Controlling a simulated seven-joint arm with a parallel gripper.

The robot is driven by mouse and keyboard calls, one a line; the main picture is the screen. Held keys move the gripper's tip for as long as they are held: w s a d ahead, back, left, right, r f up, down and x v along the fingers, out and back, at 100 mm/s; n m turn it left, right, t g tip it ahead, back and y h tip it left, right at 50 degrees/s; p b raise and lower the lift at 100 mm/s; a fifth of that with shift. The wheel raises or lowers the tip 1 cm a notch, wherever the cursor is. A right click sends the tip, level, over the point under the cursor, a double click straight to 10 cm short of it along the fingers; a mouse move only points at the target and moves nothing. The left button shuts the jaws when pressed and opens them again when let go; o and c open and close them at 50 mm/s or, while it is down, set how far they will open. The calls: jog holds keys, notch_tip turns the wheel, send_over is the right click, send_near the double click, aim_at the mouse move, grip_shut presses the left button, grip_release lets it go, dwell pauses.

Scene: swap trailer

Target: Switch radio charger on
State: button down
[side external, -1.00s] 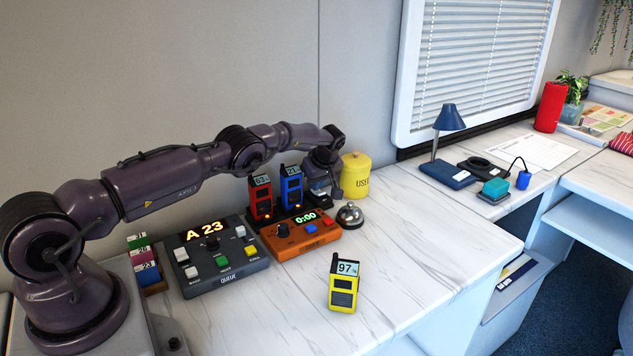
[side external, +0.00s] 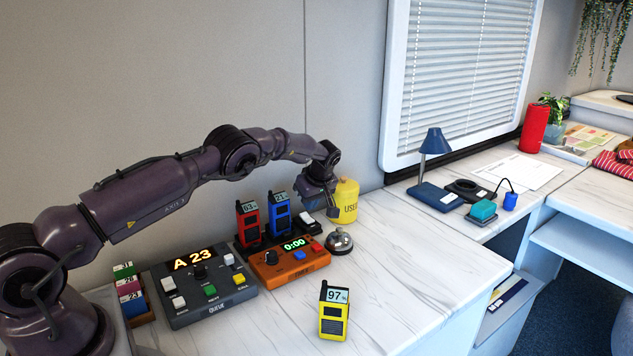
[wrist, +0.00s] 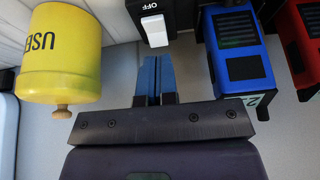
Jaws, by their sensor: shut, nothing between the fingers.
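The radio charger (side external: 284,234) is a black base holding a red radio (side external: 248,222) and a blue radio (side external: 279,212). Its right end has a white switch (side external: 307,221). In the wrist view the white switch (wrist: 155,31) is at top centre, with the label OFF beside it on the black housing (wrist: 180,14). My gripper (side external: 331,212) is between the switch end and the yellow canister. In the wrist view my gripper's blue fingers (wrist: 155,62) are together and empty, with tips just below the switch in the picture. Contact cannot be told.
The yellow canister (side external: 347,203) stands close on the right; it also shows in the wrist view (wrist: 62,60). In front are an orange timer (side external: 289,262), a bell (side external: 339,242), a queue panel (side external: 205,290) and a yellow radio (side external: 334,312).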

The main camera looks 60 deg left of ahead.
aim_at(303, 214)
jog(key=v, duration=1)
jog(key=shift+a+r, duration=0.1)
jog(key=shift+a+r, duration=0.2)
jog(key=shift+a, duration=0.25)
jog(key=shift+f, duration=0.1)
jog(key=x, duration=1.4)
jog(key=shift+d, duration=0.15)
